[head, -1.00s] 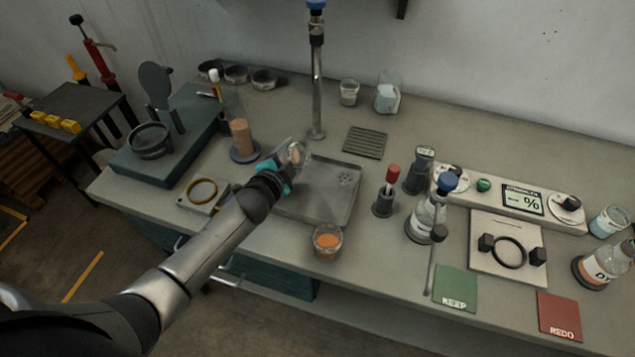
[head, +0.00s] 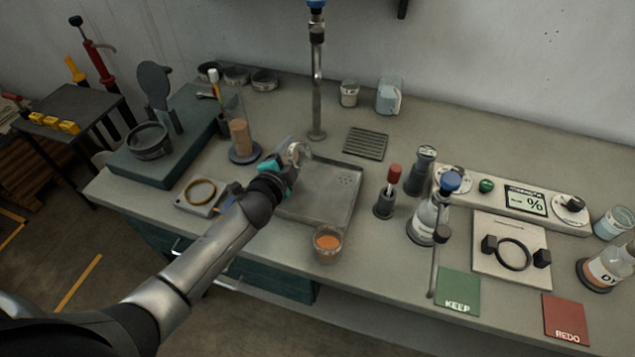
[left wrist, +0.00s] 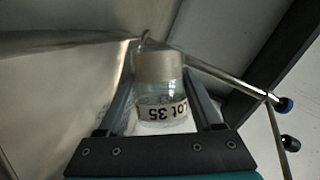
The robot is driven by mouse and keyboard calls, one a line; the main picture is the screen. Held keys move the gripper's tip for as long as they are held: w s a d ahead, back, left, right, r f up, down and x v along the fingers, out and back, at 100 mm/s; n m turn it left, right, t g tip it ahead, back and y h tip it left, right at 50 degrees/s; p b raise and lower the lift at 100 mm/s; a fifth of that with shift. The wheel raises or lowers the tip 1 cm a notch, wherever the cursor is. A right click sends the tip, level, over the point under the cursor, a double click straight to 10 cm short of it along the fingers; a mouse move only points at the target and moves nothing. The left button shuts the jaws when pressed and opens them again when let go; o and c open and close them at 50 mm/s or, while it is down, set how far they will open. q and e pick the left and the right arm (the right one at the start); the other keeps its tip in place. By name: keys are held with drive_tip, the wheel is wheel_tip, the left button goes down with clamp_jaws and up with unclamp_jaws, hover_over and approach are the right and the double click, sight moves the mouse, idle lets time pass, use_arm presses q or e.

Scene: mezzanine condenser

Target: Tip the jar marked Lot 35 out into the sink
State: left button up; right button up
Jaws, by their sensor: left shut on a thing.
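The jar marked Lot 35 (left wrist: 162,95) is glass, with a white label that reads upside down in the left wrist view. One end of it looks grey-beige and the other clear. My left gripper (head: 288,162) is shut on it; both fingers flank the jar in the left wrist view (left wrist: 160,110). In the head view the jar (head: 300,152) is tilted over the back left corner of the sink (head: 325,195), a shallow metal basin with drain holes. I see nothing falling from it. My right gripper is out of view.
A tall tap (head: 317,90) stands behind the sink. An open jar of orange powder (head: 327,244) stands at the sink's front edge. A cylinder with tan matter (head: 240,140) is left of the sink, and a red-topped tool (head: 390,190) is right of it.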

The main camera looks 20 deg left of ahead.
use_arm(q)
drive_tip(key=shift+d+f+m+t+y+b, duration=0.1)
drive_tip(key=shift+f+m+t+y+b, duration=0.25)
drive_tip(key=shift+m+b, duration=0.9)
idle(0.7)
drive_tip(key=shift+s+d+f+t+y+b, duration=0.1)
drive_tip(key=shift+d+f+t+y+b, duration=0.2)
drive_tip(key=shift+b, duration=0.6)
drive_tip(key=shift+s+d+f+g+h+b, duration=0.1)
drive_tip(key=shift+d+b, duration=0.25)
drive_tip(key=shift+b, duration=0.5)
drive_tip(key=shift+d+r+m+t+y+b, duration=0.15)
drive_tip(key=shift+r+m+t+y+b, duration=0.15)
drive_tip(key=shift+m+b, duration=0.35)
idle(0.5)
